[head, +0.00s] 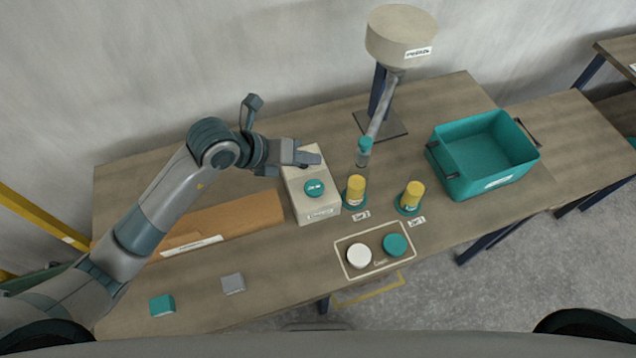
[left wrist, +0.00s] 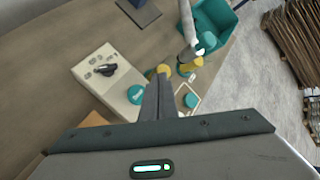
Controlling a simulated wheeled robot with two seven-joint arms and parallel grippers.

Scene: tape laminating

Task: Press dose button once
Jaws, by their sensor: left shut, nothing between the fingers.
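The dose button is a round teal button (head: 314,188) on top of a beige box (head: 318,212) in the middle of the table. In the left wrist view the teal button (left wrist: 136,94) shows to the left of the finger tips, on the box's near end (left wrist: 118,98). My left gripper (head: 318,158) is shut and empty. It hangs over the far part of the box, beyond the button in the head view and apart from it. The gripper covers part of the box's top. My right gripper is not in view.
A hopper (head: 400,42) with a slanted tube (head: 383,108) stands behind. Two yellow-topped containers (head: 356,187) (head: 412,194) are close to the box's right. A teal bin (head: 455,182) stands further right. White (head: 359,256) and teal (head: 395,245) lids lie in front; a cardboard piece (head: 240,214) lies left.

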